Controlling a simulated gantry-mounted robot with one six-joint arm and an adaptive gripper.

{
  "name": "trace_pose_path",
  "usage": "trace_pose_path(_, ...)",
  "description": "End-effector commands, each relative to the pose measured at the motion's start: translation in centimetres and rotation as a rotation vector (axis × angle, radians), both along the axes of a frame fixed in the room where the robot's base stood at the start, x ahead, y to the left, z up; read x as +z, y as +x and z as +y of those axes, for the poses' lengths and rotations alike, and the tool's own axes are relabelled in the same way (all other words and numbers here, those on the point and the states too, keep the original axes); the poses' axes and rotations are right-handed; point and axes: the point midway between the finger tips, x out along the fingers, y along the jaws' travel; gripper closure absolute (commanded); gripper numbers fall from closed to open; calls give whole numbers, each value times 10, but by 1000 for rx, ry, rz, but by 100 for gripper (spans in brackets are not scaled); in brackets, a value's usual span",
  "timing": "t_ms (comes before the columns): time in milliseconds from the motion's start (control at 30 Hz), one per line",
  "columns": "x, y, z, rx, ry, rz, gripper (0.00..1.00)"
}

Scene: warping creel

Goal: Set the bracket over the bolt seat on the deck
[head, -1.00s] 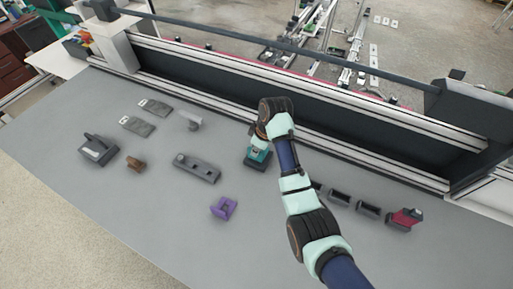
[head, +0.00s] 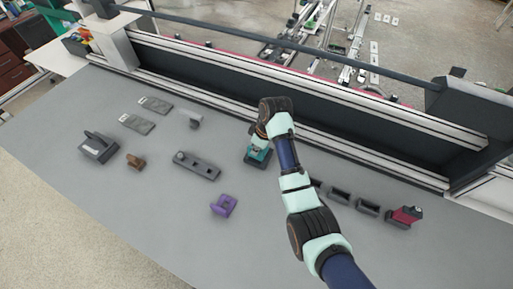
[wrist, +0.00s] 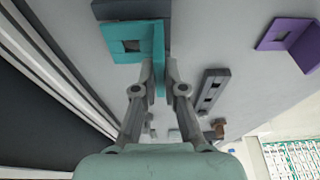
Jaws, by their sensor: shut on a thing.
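A teal L-shaped bracket (wrist: 124,45) with a square hole in its flat leg shows in the wrist view. My gripper (wrist: 160,75) is shut on its upright leg. In the head view the teal bracket (head: 257,153) is at the end of my arm, partly hidden by my gripper (head: 260,139). A dark block (head: 256,166) sits at the bracket on the deck (head: 130,215). The dark block (wrist: 130,9) also shows at the top of the wrist view, partly covered by the bracket. I cannot tell whether they touch. No bolt is visible there.
A purple bracket (head: 223,205) lies to the left. A grey bar with holes (head: 197,166), a brown piece (head: 135,161) and a dark handled block (head: 98,148) stand further left. Small bins (head: 367,207) and a red item (head: 407,214) are right. A long rail (head: 310,127) runs behind.

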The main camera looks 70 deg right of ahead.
Motion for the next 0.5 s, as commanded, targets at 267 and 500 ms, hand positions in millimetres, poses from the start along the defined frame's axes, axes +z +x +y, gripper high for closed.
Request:
trace_pose_path(267, -7, 0, 0, 0, 0, 0, 100)
trace_pose_path(500, -7, 0, 0, 0, -1, -1, 100)
